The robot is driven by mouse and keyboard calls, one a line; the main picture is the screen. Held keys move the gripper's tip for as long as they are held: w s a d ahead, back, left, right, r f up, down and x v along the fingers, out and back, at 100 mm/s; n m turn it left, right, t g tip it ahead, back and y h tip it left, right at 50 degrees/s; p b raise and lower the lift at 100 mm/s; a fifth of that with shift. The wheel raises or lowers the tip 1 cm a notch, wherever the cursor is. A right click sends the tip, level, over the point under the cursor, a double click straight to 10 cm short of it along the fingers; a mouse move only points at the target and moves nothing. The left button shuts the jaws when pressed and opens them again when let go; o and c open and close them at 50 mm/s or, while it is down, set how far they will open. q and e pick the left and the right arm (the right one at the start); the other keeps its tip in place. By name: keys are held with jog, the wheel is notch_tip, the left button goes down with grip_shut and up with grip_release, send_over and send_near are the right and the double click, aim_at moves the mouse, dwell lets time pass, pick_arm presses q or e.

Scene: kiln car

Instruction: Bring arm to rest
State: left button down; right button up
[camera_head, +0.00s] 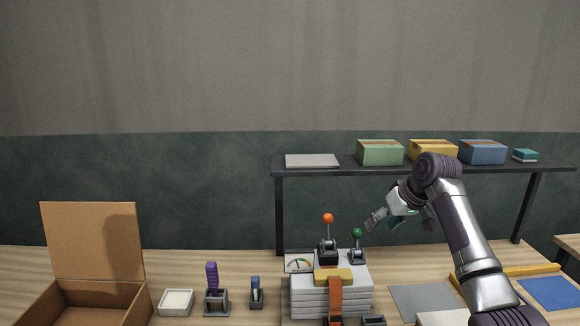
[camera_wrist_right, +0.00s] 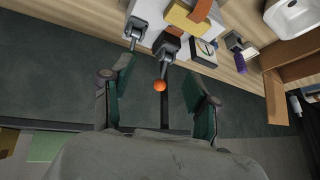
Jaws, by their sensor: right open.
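My right arm comes in from the lower right in the head view, and its gripper (camera_head: 385,221) hangs in the air right of and a little above the levers. It is open, with nothing between its fingers. In the right wrist view the spread fingers (camera_wrist_right: 157,74) frame the orange-knobbed lever (camera_wrist_right: 160,86), which lies beyond them. In the head view this lever (camera_head: 328,219) stands upright on the grey stack, and a shorter green-knobbed lever (camera_head: 357,233) stands right of it, nearest the gripper. My left gripper is in neither view.
A raised shelf (camera_head: 420,168) with several boxes is behind the gripper. A gauge (camera_head: 299,263) and yellow block (camera_head: 333,276) are at the grey stack (camera_head: 305,297). An open cardboard box (camera_head: 93,240), white dish (camera_head: 176,301) and small holders stand left. Grey (camera_head: 420,298) and blue (camera_head: 548,291) mats lie right.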

jog(key=s+a+f+g+h, duration=0.1)
jog(key=s+a+f, duration=0.1)
jog(key=s+f, duration=0.95)
jog(key=s+a+f+h, duration=0.1)
jog(key=s+a+f, duration=0.1)
jog(key=s+f, duration=0.95)
jog(key=s+d+f+m+h, duration=0.1)
jog(key=s+f, duration=0.2)
jog(key=s, duration=0.9)
jog(key=s+f, duration=0.2)
jog(key=s, duration=1)
notch_tip(320, 180, down, 27)
jog(key=s+g+b, duration=0.2)
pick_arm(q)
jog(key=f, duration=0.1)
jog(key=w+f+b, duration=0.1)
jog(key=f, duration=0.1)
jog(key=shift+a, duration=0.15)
pick_arm(e)
jog(key=s+d+f+g, duration=0.1)
jog(key=s+d+f, duration=0.2)
jog(key=s+f, duration=1.3)
notch_tip(320, 180, down, 2)
jog(key=shift+s+d+f, duration=0.2)
jog(key=shift+s+f, duration=0.05)
jog(key=shift+s, duration=0.15)
